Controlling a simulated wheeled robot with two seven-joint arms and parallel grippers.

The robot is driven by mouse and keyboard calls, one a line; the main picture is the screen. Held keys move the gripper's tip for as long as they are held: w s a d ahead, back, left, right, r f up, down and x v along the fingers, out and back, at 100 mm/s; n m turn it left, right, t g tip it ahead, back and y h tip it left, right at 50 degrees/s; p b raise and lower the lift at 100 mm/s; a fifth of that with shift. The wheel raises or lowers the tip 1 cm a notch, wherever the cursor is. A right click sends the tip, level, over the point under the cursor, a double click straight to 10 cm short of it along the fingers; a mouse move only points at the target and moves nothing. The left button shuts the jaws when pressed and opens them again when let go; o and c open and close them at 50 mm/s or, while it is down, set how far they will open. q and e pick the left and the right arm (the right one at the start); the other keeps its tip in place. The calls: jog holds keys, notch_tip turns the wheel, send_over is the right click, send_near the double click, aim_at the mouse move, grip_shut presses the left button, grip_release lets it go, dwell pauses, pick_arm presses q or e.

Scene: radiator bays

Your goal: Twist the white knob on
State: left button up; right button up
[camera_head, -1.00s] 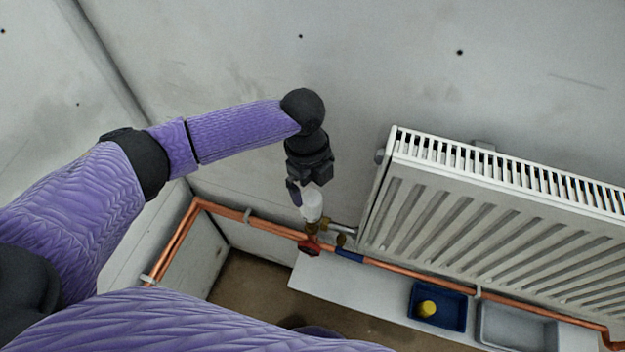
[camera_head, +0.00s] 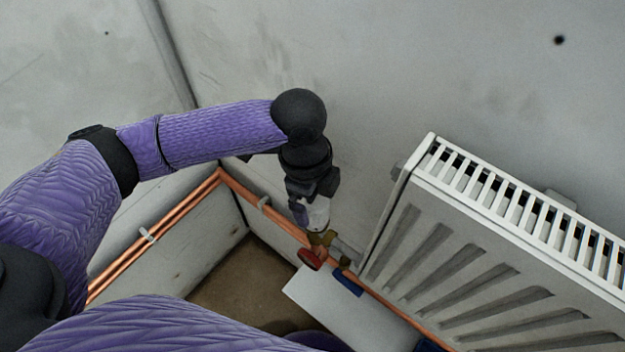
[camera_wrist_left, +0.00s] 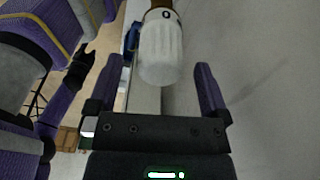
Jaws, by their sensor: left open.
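The white knob (camera_head: 319,213) sits on the brass valve (camera_head: 322,238) at the radiator's lower left corner. It is ribbed and also shows large in the left wrist view (camera_wrist_left: 162,48). My left gripper (camera_head: 308,205) is above the knob and partly hides it in the head view. In the wrist view its two fingers (camera_wrist_left: 157,78) are open, with the knob's rounded end between and just beyond the tips; I see a gap on each side. A small dark shape by a purple arm in the wrist view seems to be my right gripper (camera_wrist_left: 80,68); its jaws are unclear.
The white radiator (camera_head: 480,240) hangs on the wall to the right. A red handle (camera_head: 310,258) and a blue one (camera_head: 348,283) are below the valve. Copper pipes (camera_head: 190,205) run along the wall base. A pale board (camera_head: 350,318) lies below.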

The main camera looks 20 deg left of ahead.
aim_at(316, 213)
pick_arm(q)
jog(key=f, duration=0.3)
jog(key=f+b, duration=0.1)
jog(key=shift+d+f, duration=0.25)
jog(key=shift+d, duration=0.05)
grip_shut()
jog(key=shift+s, duration=0.1)
jog(key=shift+f, duration=0.2)
